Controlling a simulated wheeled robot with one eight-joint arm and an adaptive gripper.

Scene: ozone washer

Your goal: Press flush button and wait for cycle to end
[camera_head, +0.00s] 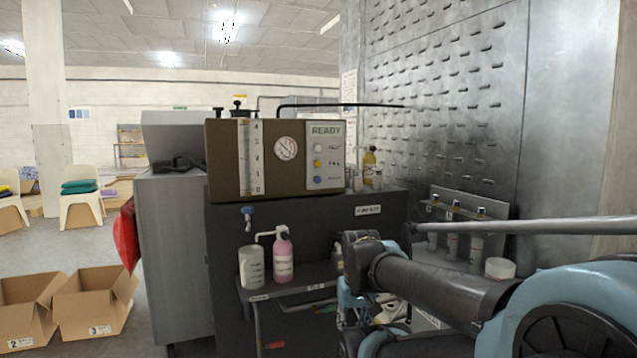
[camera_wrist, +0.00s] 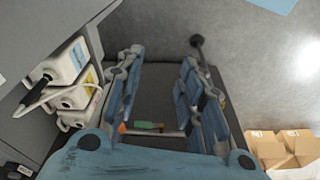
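The washer's brown control unit (camera_head: 228,160) stands on a dark cabinet in the head view. Its right panel reads READY and has a white button (camera_head: 317,147), an orange button (camera_head: 317,163) and a blue button (camera_head: 317,179) in a column. The small labels beside them are too blurred to read, so I cannot tell which is flush. My gripper (camera_wrist: 162,72) points down in the wrist view, its fingers apart and nothing between them. In the head view it is low, right of and below the panel, partly hidden by my arm.
A side shelf (camera_head: 290,283) holds a beaker (camera_head: 252,268) and a pink bottle (camera_head: 283,258). A yellow bottle (camera_head: 369,167) stands right of the panel. A vial rack (camera_head: 460,212) is further right. Open cardboard boxes (camera_head: 92,300) lie on the floor at left. The panel's front looks unobstructed.

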